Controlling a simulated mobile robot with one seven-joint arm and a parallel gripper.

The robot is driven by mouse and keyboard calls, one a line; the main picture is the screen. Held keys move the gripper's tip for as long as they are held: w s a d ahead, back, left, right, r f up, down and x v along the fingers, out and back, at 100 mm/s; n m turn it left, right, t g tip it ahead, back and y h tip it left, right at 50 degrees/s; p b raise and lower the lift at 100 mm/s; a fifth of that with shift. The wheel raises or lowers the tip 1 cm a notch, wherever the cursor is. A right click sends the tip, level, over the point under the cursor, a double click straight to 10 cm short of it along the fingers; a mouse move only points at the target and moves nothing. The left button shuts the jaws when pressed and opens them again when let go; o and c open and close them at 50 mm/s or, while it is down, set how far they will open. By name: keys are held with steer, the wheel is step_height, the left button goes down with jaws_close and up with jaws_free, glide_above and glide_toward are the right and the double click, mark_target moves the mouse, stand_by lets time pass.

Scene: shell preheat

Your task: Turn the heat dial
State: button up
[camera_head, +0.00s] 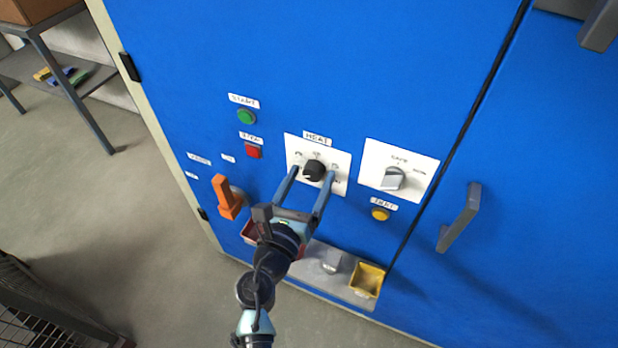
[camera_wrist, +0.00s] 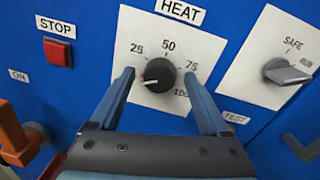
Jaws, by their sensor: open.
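The black heat dial (camera_head: 314,169) sits on a white plate labelled HEAT on the blue cabinet front. In the wrist view the dial (camera_wrist: 159,74) has 25, 50 and 75 around it, and a further label at lower right is partly covered. A light pointer mark on the dial seems to face left and slightly down, below the 25. My gripper (camera_head: 312,174) is open, with one blue finger on each side of the dial. In the wrist view the fingertips of my gripper (camera_wrist: 158,78) show gaps to the dial. I cannot tell how deep they reach.
A SAFE/RUN selector (camera_head: 393,178) is right of the dial, with a yellow button (camera_head: 380,214) below it. A green button (camera_head: 246,116), a red STOP button (camera_head: 253,151) and an orange handle (camera_head: 225,196) are at left. A ledge with a yellow bin (camera_head: 367,280) juts out below.

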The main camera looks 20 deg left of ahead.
jaws_close()
steer(key=shift+f+m, duration=0.1)
steer(key=shift+m, duration=0.2)
